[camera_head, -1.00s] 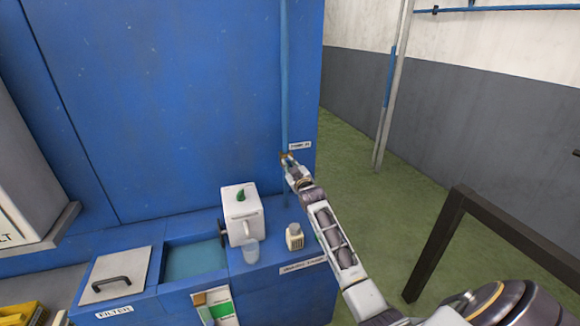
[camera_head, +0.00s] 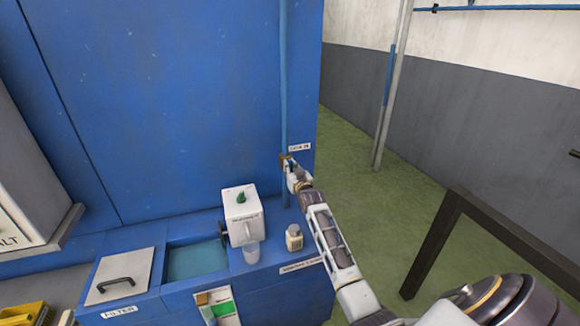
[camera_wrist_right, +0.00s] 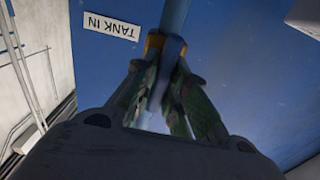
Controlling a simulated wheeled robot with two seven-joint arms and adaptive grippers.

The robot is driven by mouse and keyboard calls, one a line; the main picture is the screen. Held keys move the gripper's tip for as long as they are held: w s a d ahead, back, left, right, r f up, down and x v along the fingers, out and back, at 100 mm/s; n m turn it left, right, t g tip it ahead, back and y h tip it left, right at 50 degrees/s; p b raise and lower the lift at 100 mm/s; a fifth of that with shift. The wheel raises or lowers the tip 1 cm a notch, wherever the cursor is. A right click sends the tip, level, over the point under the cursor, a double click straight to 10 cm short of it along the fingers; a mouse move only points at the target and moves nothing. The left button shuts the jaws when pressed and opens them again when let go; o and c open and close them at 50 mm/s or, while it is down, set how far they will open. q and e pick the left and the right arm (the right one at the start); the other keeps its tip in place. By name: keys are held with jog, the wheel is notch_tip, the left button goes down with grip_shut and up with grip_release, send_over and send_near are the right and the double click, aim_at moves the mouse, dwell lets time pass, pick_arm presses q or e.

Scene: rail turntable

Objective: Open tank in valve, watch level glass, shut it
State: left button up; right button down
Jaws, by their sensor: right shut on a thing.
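The tank in valve shows as a brass-coloured fitting (camera_wrist_right: 154,42) on a vertical light blue pipe (camera_head: 284,80) against the blue cabinet. A white label (camera_wrist_right: 111,24) reading TANK IN is beside it. It also shows in the head view (camera_head: 299,147). My right gripper (camera_head: 287,160) is at the valve, shut on it. In the wrist view its green-padded fingers (camera_wrist_right: 158,85) close just below the brass fitting and hide the part between them. I cannot make out the level glass for certain. My left gripper is not in view.
A white box with a green knob (camera_head: 241,214), a clear cup (camera_head: 251,252) and a small bottle (camera_head: 294,238) stand on the blue ledge. An open water basin (camera_head: 196,262) is left of them. A dark frame (camera_head: 437,243) stands at the right on green floor.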

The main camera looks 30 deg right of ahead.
jog(key=c, duration=1.5)
grip_release()
jog(key=shift+v, duration=6)
jog(key=shift+f, duration=0.15)
